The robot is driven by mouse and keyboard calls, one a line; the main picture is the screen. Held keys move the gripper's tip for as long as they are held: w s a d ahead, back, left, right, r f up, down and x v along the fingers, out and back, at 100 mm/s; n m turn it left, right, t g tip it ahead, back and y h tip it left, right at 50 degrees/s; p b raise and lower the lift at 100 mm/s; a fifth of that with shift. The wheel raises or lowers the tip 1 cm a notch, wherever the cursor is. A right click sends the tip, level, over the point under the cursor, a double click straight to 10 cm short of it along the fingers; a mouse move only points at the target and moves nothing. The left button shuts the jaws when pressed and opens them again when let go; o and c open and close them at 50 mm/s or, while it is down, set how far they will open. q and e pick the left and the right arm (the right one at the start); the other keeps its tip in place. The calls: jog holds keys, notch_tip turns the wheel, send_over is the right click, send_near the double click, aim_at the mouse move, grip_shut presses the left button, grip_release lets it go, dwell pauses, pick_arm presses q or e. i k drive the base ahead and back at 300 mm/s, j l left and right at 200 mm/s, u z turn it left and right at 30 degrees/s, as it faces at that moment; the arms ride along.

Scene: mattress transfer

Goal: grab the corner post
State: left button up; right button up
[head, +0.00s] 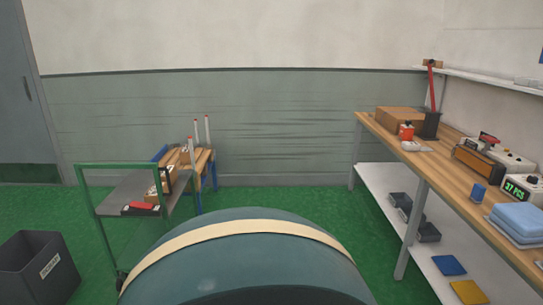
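Slim white upright posts with red tips stand at a low wooden stand (203,160) with blue legs, behind and right of the green-framed cart. One post (207,130) is at the right, another post (197,133) is just left of it, and a nearer post (191,150) stands lower in the picture. I cannot tell which of them is the corner post. Their lower ends are hard to make out. Neither of my grippers shows in the head view.
A green-framed cart (118,188) carries boxes and a red item. A dark bin (38,262) stands at the lower left. A long wooden workbench (448,190) with tools and blue cloths lines the right. Green floor (300,200) is clear between stand and workbench.

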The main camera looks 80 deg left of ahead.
aim_at(189, 138)
jog(key=j+u, duration=0.1)
jog(key=u, duration=0.3)
jog(key=j+u, duration=0.1)
jog(key=u, duration=0.3)
jog(key=j+u, duration=0.1)
jog(key=u, duration=0.7)
jog(key=i+j+u, duration=0.25)
jog(key=u, duration=0.15)
jog(key=i+j+u, duration=0.25)
jog(key=u, duration=0.15)
jog(key=i+j+u, duration=0.2)
jog(key=u, duration=0.2)
jog(key=i+u, duration=0.4)
jog(key=i, duration=1.55)
jog(key=i+l, duration=0.1)
jog(key=l, duration=0.4)
